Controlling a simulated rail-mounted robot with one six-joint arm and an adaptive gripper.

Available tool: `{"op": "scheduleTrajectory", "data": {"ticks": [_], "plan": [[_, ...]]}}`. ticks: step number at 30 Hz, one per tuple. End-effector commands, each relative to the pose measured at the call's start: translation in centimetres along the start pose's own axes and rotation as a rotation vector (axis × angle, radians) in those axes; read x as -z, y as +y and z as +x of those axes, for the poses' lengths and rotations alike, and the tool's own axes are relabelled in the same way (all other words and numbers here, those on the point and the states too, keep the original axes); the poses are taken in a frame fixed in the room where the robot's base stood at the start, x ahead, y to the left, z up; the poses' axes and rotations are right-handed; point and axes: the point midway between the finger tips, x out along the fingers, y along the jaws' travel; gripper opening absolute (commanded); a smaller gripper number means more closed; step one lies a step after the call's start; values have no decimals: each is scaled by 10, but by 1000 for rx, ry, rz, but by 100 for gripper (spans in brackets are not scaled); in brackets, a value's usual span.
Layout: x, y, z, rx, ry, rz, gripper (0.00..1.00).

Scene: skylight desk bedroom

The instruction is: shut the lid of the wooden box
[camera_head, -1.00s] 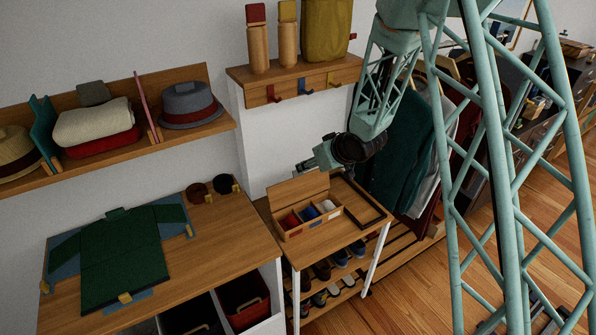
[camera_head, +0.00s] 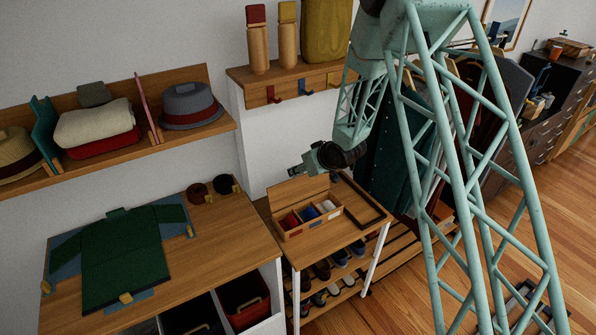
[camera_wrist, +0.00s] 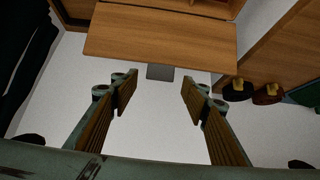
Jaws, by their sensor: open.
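The wooden box (camera_head: 291,235) stands on the small side table with its lid (camera_head: 298,190) raised, leaning up along the back edge. Red, blue and white contents show in its compartments. In the wrist view, the lid (camera_wrist: 160,40) is a wide wooden panel with a small grey tab (camera_wrist: 160,73) on its edge. My gripper (camera_head: 294,171) is just above the raised lid in the head view, pointing left. In the wrist view, my gripper (camera_wrist: 158,86) has its two fingers wide apart, with nothing between them. The lid edge lies beyond the fingertips; contact is not visible.
An empty-looking dark frame (camera_head: 365,200) lies right of the box on the same table. A desk with a folded green garment (camera_head: 125,255) stands left. A shelf with hooks (camera_head: 290,85) is above, and hanging clothes (camera_head: 395,140) are to the right.

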Motion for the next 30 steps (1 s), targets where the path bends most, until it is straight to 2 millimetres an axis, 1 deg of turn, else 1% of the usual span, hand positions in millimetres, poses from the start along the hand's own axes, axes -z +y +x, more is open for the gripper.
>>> {"op": "scheduleTrajectory", "data": {"ticks": [6,15,29,30], "plan": [[0,0,20,0,0,0,42],[0,0,39,0,0,0,42],[1,0,42,0,1,0,42],[1,0,42,0,1,0,38]]}}
